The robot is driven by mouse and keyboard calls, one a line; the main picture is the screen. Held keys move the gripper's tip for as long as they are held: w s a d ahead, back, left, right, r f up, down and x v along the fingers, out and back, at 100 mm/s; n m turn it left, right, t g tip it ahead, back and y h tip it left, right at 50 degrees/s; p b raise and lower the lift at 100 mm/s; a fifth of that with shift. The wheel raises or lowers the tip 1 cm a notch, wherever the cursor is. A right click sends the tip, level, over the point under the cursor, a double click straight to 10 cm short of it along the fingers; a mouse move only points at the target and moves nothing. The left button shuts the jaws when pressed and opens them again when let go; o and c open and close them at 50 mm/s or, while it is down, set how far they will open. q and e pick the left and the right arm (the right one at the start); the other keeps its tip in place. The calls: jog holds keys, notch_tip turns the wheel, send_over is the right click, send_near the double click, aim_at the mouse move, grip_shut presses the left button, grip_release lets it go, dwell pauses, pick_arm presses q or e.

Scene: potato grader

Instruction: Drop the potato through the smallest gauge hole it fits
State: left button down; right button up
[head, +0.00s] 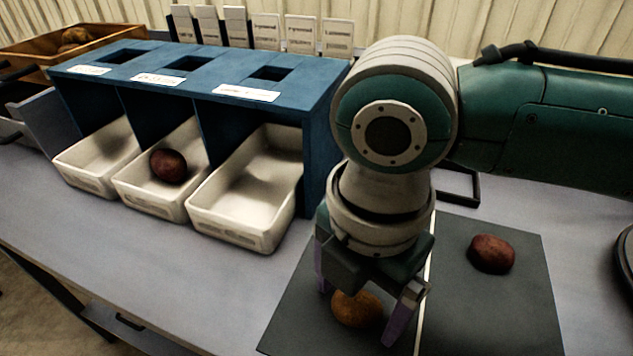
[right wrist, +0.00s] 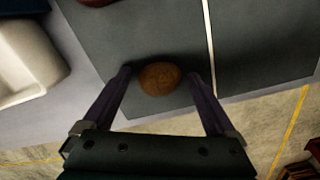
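A brown potato (head: 357,309) lies on the dark mat (head: 463,310) at the front. My right gripper (head: 366,312) is over it with the fingers open on either side; the right wrist view shows the potato (right wrist: 160,78) between the fingertips, with gaps to both. A red potato (head: 491,254) lies on the mat's right part, past a white line. The blue grader (head: 320,120) has three square holes in its top, with white bins below. A dark red potato (head: 168,165) lies in the middle bin (head: 150,200). The left bin (head: 84,178) and right bin (head: 240,232) look empty. My left gripper is not seen.
A wooden crate (head: 28,52) with potatoes stands at the back left. Several white cards (head: 267,30) stand behind the grader. A black round object (head: 626,262) is at the right edge. Grey table is clear before the bins.

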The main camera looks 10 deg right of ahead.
aim_at(358, 299)
jog(key=shift+r, duration=0.1)
notch_tip(358, 299, up, 12)
jog(key=p, duration=0.2)
jog(key=s+a+f+m+t+y, duration=0.25)
jog(key=s+a+m+y, duration=0.2)
jog(key=m, duration=0.65)
jog(key=s+d+f+m+h, duration=0.1)
jog(key=s+d+m, duration=0.1)
jog(key=d+m, duration=0.1)
jog(key=s+d+f+m+h, duration=0.1)
jog(key=s+d+m, duration=0.1)
jog(key=d+m, duration=0.2)
jog(key=s+d+f+m+t+h, duration=0.1)
jog(key=s+d+m+h, duration=0.1)
jog(key=d, duration=0.4)
jog(key=shift+s+f+m, duration=0.35)
jog(key=shift+s+m, duration=0.25)
jog(key=shift+m, duration=0.6)
jog(key=shift+s+d, duration=0.15)
jog(key=shift+d, duration=0.15)
